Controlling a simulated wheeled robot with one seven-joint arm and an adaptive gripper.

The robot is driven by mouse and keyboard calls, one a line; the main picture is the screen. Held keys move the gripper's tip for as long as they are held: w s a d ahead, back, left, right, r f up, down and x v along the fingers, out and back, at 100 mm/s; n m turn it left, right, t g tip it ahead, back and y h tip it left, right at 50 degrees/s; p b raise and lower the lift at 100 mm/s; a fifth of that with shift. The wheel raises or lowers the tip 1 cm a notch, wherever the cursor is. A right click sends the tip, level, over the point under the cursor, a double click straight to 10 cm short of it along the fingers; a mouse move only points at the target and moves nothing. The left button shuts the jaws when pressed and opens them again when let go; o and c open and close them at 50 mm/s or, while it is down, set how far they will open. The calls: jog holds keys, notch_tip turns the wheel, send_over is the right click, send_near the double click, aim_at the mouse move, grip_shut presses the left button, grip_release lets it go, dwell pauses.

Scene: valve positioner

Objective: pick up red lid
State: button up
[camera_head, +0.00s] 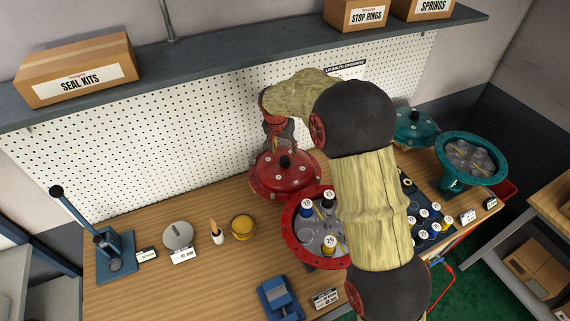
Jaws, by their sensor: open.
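The red lid (283,177) is a round domed disc with a black knob on top and bolts around its rim. It sits at the back of the wooden bench, near the pegboard. My gripper (283,142) hangs just above the lid's knob, pointing down, and is open. Whether the fingers reach around the knob is too small to tell. A red round housing (291,240) stands in front of the lid, its open top holding several numbered parts. My arm hides its right side.
A teal lid (414,127) and teal housing (470,160) stand at the right. A yellow round piece (243,227), grey disc (178,235), blue press (115,262) and blue vise (280,298) are on the bench. A shelf (225,48) with boxes runs above.

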aim_at(284, 158)
jog(key=shift+x, duration=4.2)
jog(key=shift+a, duration=0.2)
jog(key=shift+c, duration=0.8)
grip_shut()
jog(key=shift+w+r, duration=0.2)
